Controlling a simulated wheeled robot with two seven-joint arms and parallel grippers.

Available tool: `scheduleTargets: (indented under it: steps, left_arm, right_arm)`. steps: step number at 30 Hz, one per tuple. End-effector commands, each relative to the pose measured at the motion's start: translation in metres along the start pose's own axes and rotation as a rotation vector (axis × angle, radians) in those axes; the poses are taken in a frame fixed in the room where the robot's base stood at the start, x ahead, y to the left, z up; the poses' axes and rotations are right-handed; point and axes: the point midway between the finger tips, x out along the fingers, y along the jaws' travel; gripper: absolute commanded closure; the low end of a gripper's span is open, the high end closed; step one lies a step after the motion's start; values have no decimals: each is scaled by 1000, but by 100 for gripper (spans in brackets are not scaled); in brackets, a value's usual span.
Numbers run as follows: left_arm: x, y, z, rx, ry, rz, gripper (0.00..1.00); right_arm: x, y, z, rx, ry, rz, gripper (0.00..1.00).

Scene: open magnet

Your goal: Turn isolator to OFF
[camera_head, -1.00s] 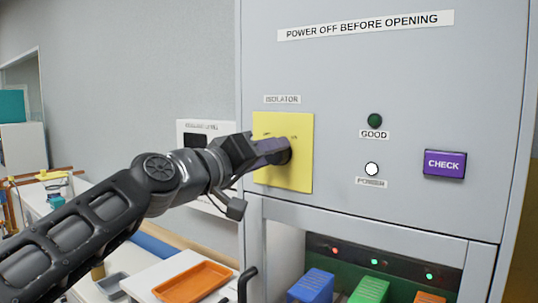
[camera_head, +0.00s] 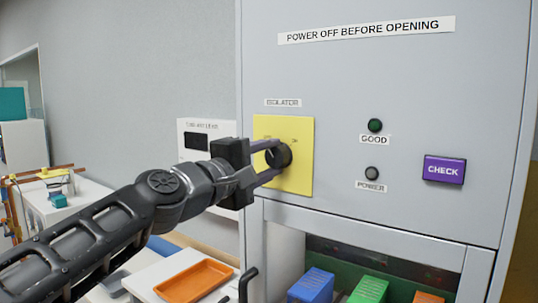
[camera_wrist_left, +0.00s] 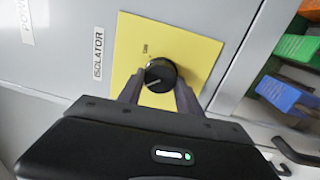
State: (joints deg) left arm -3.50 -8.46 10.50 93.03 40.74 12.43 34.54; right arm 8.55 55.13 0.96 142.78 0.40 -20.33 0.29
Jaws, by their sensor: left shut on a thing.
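The isolator is a round black knob (camera_head: 279,156) on a yellow plate (camera_head: 298,182), under the ISOLATOR label on the grey cabinet. My left gripper (camera_head: 273,162) has its two fingers on either side of the knob, shut on it. The left wrist view shows the knob (camera_wrist_left: 160,75) between the fingertips (camera_wrist_left: 159,90), with a pale pointer line on its face. The plate's small markings are partly hidden and hard to read. The POWER lamp (camera_head: 372,173) is dark. The GOOD lamp (camera_head: 375,125) is dark green. My right gripper is not in view.
A purple CHECK button (camera_head: 444,169) sits right of the lamps. Below is a cabinet window with blue (camera_head: 312,286), green and orange blocks behind it, and a black handle (camera_head: 247,285). An orange tray (camera_head: 194,281) lies on the bench at lower left.

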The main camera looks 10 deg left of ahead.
Motion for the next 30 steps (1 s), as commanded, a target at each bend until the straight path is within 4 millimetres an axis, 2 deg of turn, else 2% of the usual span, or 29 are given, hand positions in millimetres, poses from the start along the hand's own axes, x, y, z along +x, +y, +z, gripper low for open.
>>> scheduleTargets:
  steps: [9,23,24,30]
  left_arm:
    - [0,0,0,-119,7,1,99]
    - [0,-1,0,-136,8,1,99]
    - [0,-1,0,-136,8,1,55]
    - [0,-1,0,-134,8,1,39]
  right_arm:
    - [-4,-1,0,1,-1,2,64]
    - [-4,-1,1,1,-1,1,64]
    - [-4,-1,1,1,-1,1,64]
    - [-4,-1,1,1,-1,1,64]
